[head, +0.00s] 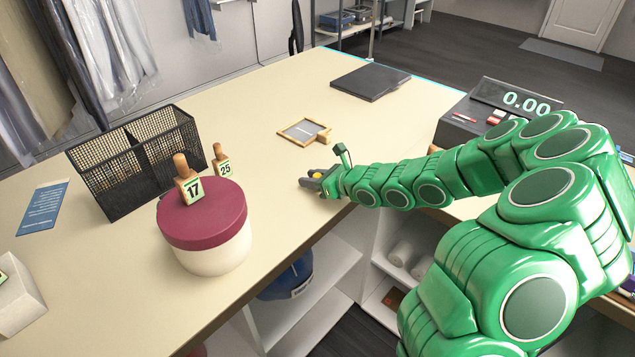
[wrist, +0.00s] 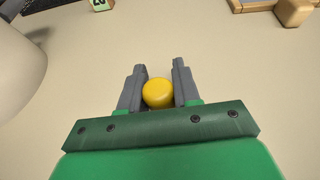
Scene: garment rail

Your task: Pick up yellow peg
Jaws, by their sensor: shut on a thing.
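The yellow peg (head: 316,176) is between the fingers of my gripper (head: 311,184) over the counter, near its front edge. In the wrist view the peg (wrist: 158,93) shows as a round yellow end. The two grey fingers of my gripper (wrist: 157,85) are shut on it, one at each side. Its lower part is hidden, and I cannot tell whether it touches the counter.
A maroon-lidded cream tub (head: 203,235) stands left on the counter (head: 262,150), with wooden tag 17 (head: 188,185) on it. Tag 25 (head: 222,163) and a black mesh basket (head: 135,165) are behind. A wooden frame (head: 303,131) lies beyond my gripper. A dark flat case (head: 370,82) lies further back.

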